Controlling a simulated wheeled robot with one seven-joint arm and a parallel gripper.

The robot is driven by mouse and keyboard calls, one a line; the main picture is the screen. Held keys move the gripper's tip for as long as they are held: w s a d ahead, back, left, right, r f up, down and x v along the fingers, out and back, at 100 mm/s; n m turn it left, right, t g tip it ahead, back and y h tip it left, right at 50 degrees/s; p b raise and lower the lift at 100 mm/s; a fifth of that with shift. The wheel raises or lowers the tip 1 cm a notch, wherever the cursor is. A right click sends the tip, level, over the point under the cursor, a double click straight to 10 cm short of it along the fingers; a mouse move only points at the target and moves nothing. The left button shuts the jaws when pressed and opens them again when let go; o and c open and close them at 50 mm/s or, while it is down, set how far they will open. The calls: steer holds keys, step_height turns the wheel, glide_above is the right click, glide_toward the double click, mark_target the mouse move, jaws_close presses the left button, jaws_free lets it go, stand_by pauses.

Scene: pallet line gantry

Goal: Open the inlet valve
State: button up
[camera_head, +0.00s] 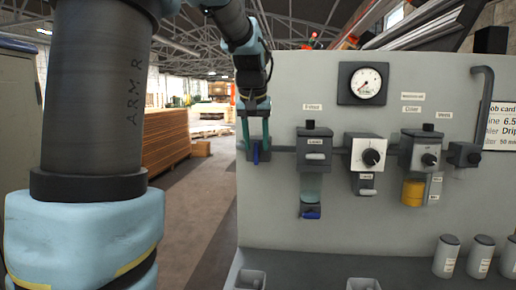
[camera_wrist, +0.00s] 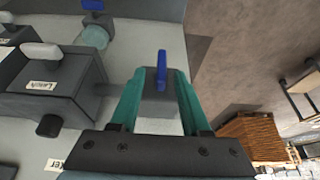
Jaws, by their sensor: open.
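The inlet valve is a dark grey block on the left end of the panel's pipe, with a blue lever handle (camera_head: 256,154). In the wrist view the blue handle (camera_wrist: 162,68) points straight along the picture, between my finger ends. My gripper (camera_head: 254,144) hangs from above with its two teal fingers spread. In the wrist view my gripper (camera_wrist: 160,76) is open, one finger on each side of the handle, with a visible gap to both. I cannot tell if the fingertips reach the block behind it.
Right of the valve are the filter (camera_head: 313,150) with a blue drain lever (camera_head: 311,212), a regulator (camera_head: 364,153) and an oiler (camera_head: 421,152). A gauge (camera_head: 364,83) sits above. Open floor lies left of the panel.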

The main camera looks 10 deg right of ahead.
mark_target(256, 144)
steer(key=shift+p+x, duration=0.3)
steer(key=shift+x, duration=1.55)
steer(key=shift+a, duration=0.1)
jaws_close()
